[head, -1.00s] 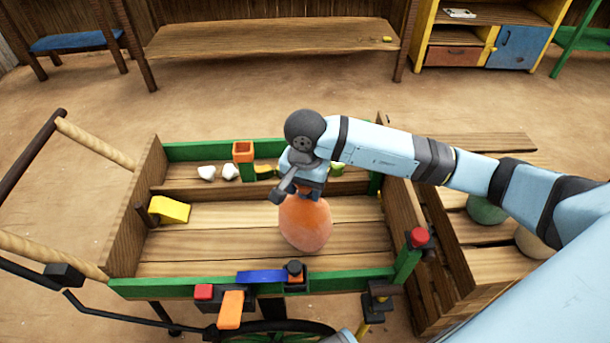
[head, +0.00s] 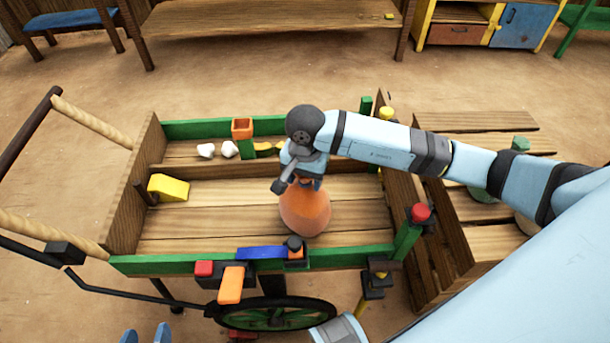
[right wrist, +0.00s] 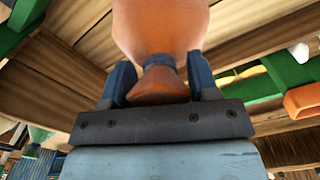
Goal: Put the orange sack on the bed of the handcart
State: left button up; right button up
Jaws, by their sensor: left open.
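The orange sack (head: 305,210) is over the wooden bed of the handcart (head: 195,222), towards its right half, with its base appearing to rest on the planks. My right gripper (head: 302,180) is above it, with its fingers around the neck. In the right wrist view, the fingers of the right gripper (right wrist: 163,82) are on both sides of the blue-tied neck of the sack (right wrist: 160,25). The neck is mostly hidden in the head view. My left gripper (head: 146,336) is open at the bottom edge; only its fingertips show.
A yellow block (head: 169,187) is in the cart's left part. White lumps (head: 206,150) and an orange square cup (head: 242,128) are along the far side. Coloured blocks line the near green rail (head: 170,264). A slatted wooden crate (head: 480,238) stands right of the cart.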

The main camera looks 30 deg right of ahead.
jog(key=shift+o, duration=1.2)
jog(key=shift+r, duration=0.1)
notch_tip(320, 180, up, 11)
jog(key=shift+p, duration=0.9)
pick_arm(q)
jog(key=shift+s+a+f, duration=0.1)
jog(key=shift+s+a, duration=0.05)
jog(key=shift+a, duration=0.05)
pick_arm(e)
jog(key=shift+r, duration=0.6)
